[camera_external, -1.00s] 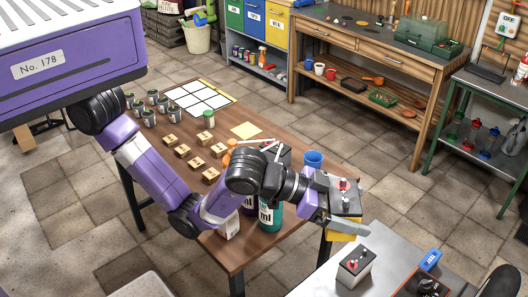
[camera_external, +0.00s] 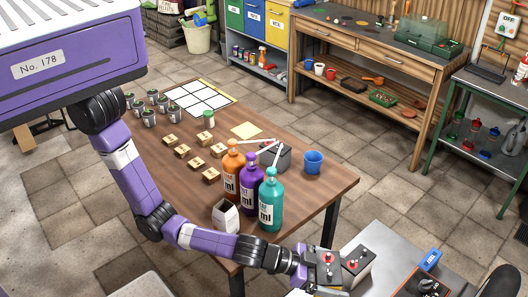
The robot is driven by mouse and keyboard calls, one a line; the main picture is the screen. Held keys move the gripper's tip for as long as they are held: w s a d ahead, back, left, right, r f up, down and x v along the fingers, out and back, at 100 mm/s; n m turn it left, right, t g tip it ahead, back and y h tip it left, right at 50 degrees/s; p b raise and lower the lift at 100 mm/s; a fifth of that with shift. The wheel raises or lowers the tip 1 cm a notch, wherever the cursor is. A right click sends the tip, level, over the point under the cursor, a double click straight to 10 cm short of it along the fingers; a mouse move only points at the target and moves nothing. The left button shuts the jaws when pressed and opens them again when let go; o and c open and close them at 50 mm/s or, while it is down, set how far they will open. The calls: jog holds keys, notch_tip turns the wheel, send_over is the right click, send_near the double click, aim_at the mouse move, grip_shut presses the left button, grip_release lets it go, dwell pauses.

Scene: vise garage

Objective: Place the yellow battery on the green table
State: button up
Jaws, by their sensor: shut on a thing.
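My gripper (camera_external: 325,278) is low at the bottom centre, shut on the yellow battery (camera_external: 328,257). Only the battery's dark top with red terminals shows clearly; its yellow body is hidden now. The held battery is at the left edge of a grey-topped table (camera_external: 390,243), just left of a white-sided battery (camera_external: 357,257). I cannot tell whether the held battery touches the tabletop. A table with green legs and a grey top (camera_external: 487,92) stands at the right, well apart from my gripper.
The wooden table (camera_external: 300,190) holds orange, purple and teal bottles (camera_external: 271,198), a blue cup (camera_external: 313,162) and several small blocks. A blue meter (camera_external: 430,260) and an orange-and-black device (camera_external: 425,284) lie on the near grey table. Tiled floor separates the tables.

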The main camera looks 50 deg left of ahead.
notch_tip(320, 180, down, 4)
jog(key=shift+r, duration=0.1)
jog(key=shift+f+b, duration=2.4)
jog(key=shift+f, duration=0.95)
jog(key=shift+f+b, duration=0.6)
jog(key=shift+b, duration=0.05)
jog(key=o, duration=1.7)
jog(key=shift+f, duration=0.25)
jog(key=shift+v, duration=3.95)
jog(key=shift+r, duration=0.2)
